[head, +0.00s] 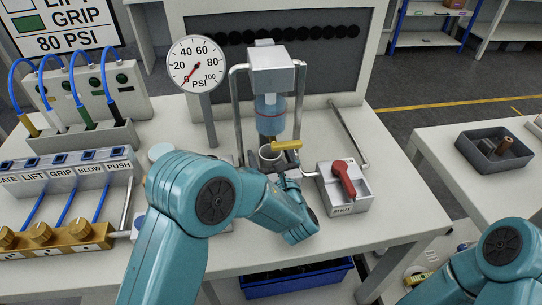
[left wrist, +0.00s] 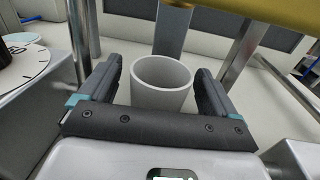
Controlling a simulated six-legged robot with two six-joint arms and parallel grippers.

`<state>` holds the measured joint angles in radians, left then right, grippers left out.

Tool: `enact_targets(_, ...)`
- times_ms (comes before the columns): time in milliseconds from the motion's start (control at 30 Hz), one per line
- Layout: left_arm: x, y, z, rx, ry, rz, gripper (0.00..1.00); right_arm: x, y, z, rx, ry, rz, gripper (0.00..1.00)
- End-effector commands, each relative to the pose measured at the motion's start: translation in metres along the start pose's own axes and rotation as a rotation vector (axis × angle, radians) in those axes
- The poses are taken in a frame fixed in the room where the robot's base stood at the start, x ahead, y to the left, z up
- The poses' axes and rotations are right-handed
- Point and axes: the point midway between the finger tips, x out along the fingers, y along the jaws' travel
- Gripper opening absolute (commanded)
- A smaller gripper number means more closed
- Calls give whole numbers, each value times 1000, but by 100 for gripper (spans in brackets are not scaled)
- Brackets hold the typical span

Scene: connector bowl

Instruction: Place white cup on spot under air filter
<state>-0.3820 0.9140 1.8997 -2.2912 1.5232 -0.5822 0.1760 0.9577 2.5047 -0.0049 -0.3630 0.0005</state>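The white cup (head: 269,153) stands upright below the air filter (head: 272,70), a grey block with a clear blue bowl (head: 270,115) on a metal frame. A yellow lever or bar (head: 286,145) crosses just beside the cup's rim. My left gripper (head: 272,164) is low at the cup, partly hidden by my own arm. In the left wrist view the cup (left wrist: 162,88) is between the two dark fingers, with a visible gap on the left and a narrower one on the right. The cup's base and the spot under it are hidden. My right gripper is not in view.
A pressure gauge (head: 196,64) on a post stands left of the filter. A grey box with a red handle (head: 344,180) is close on the right. Labelled switches (head: 75,170) and brass knobs (head: 42,234) fill the left. The table's right front is clear.

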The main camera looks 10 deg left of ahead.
Motion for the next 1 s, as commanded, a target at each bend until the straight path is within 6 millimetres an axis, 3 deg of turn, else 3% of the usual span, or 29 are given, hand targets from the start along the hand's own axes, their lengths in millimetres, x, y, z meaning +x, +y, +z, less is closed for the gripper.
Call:
enact_targets(267, 0, 0, 6, 0, 0, 1, 91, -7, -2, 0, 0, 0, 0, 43)
enact_targets(700, -94, -2, 2, 1, -1, -4, 91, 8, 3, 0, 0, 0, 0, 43)
enact_targets(833, -112, -2, 3, -1, -1, -3, 91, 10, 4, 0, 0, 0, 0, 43)
enact_targets(1000, -121, -1, 4, -1, -1, 0, 91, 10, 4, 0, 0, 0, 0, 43)
